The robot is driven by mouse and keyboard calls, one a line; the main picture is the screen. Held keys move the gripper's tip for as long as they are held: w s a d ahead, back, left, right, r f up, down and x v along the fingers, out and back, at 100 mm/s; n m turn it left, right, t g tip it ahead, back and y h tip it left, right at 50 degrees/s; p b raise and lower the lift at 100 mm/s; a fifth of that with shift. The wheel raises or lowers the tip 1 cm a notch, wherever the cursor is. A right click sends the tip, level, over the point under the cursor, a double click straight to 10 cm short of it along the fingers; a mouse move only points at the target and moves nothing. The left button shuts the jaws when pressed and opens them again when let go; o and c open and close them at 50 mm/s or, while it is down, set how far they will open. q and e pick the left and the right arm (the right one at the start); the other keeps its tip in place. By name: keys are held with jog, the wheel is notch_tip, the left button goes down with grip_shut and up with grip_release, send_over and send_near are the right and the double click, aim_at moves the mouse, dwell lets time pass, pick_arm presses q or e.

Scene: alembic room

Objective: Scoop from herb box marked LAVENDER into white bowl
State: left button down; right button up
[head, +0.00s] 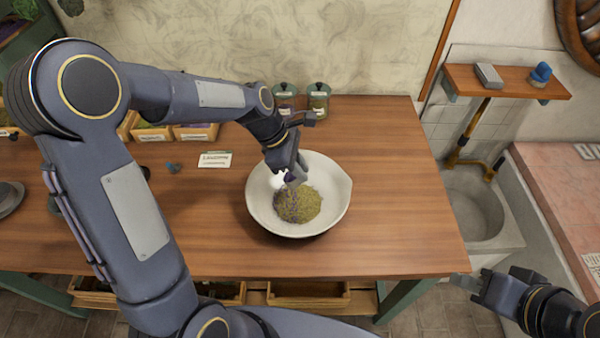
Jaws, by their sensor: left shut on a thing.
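The white bowl (334,205) stands on the wooden table. A mound of yellow-green dried herb (303,208) lies in it, with greyish-purple bits on its left side. My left gripper (288,172) is over the bowl, shut on a small grey-purple thing that looks like a scoop (297,179), tilted down just above the mound. The gripper partly hides it. Herb boxes (195,133) stand along the wall behind my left arm; their labels are too small to read, so I cannot tell which is lavender. My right gripper (468,286) is off the table's right front corner, its jaw state unclear.
Two lidded glass jars (319,100) stand at the back of the table. A white card (215,159) and a small blue-grey object (173,168) lie left of the bowl. The table right of the bowl is clear. A stone basin (478,213) stands beyond the table's right edge.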

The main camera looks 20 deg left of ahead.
pick_arm(q)
jog(key=shift+f+h+b, duration=0.2)
jog(key=shift+h+b, duration=0.4)
jog(key=shift+b, duration=0.4)
jog(key=shift+a+h+b, duration=0.1)
jog(key=shift+h+b, duration=0.25)
jog(key=shift+h, duration=0.05)
jog(key=h+b, duration=0.1)
jog(key=h, duration=0.1)
jog(key=shift+h+b, duration=0.35)
jog(key=shift+h, duration=0.05)
jog(key=shift+r+n+g+h+b, duration=0.25)
jog(key=shift+h+b, duration=0.25)
jog(key=shift+h, duration=0.5)
jog(key=shift+r, duration=0.1)
